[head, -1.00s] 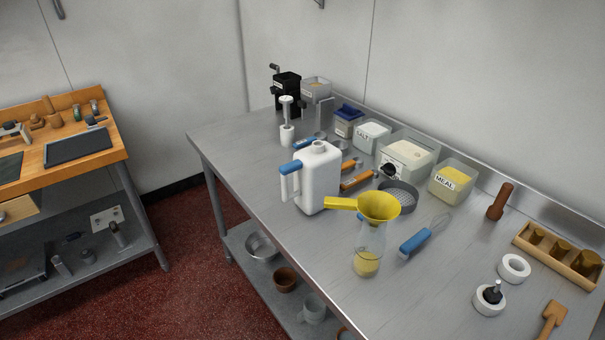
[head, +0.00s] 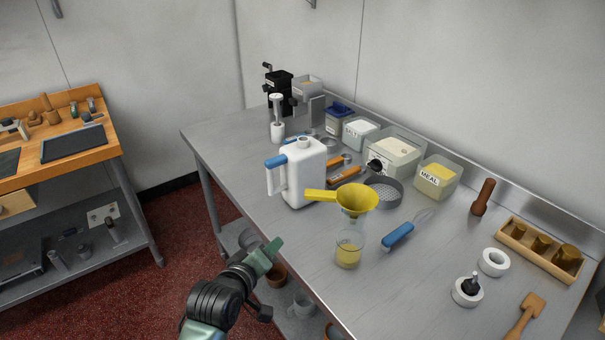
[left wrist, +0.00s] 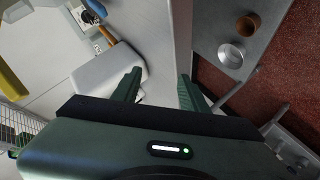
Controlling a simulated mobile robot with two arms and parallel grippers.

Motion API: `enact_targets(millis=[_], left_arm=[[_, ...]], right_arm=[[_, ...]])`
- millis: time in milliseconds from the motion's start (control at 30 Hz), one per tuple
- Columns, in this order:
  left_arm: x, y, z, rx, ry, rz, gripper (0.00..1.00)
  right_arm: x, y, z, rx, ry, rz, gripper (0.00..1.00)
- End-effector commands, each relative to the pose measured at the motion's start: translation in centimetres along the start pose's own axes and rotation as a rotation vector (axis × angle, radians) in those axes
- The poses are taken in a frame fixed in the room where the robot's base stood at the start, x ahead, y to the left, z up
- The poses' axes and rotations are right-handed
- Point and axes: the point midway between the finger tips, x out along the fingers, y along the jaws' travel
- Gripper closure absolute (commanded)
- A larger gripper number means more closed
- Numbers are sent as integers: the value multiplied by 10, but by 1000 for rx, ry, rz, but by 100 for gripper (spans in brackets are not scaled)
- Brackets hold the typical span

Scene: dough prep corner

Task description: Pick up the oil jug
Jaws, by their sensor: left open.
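The white jug (head: 305,176), with a handle blue along its top (head: 276,161), stands upright on the steel table, left of the yellow funnel. No label is readable on it. Its white body also shows in the left wrist view (left wrist: 108,72), beyond the fingers. My left gripper (head: 272,255) is at the table's front edge, nearer to me than the jug and apart from it. In the left wrist view the two green fingers (left wrist: 160,90) are spread with nothing between them. My right gripper is in neither view.
The yellow funnel (head: 356,197) sits in a glass vessel (head: 349,249) close right of the jug. Orange-handled tools (head: 345,176) and a round sieve (head: 383,192) lie behind. The table's left part (head: 229,145) is clear. A lower shelf holds bowls.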

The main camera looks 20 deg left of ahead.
Motion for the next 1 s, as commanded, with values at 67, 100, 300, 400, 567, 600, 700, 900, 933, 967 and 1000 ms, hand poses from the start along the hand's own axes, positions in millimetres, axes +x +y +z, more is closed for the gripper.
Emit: enact_targets(millis=[67,100,300,400,567,600,700,900,933,967,1000], left_arm=[[19,32,-35,-183,89,108,56],[26,47,-52,-278,128,167,56],[40,95,-109,-602,227,386,56],[47,105,-121,-655,238,427,56],[61,110,-127,-662,240,432,56],[63,111,-128,-662,240,432,56],[68,114,-130,-662,239,431,56],[91,122,-135,-660,238,429,56],[95,124,-136,-659,238,430,56],[98,124,-137,-659,239,430,56],[103,125,-139,-659,239,430,56]], right_arm=[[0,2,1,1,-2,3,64],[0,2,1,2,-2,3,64],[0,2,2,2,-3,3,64],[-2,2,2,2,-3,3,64],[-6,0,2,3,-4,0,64],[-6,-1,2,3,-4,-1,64],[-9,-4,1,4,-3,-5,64],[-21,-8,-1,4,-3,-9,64],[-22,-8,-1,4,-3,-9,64],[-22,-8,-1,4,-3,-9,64],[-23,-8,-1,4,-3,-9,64]])
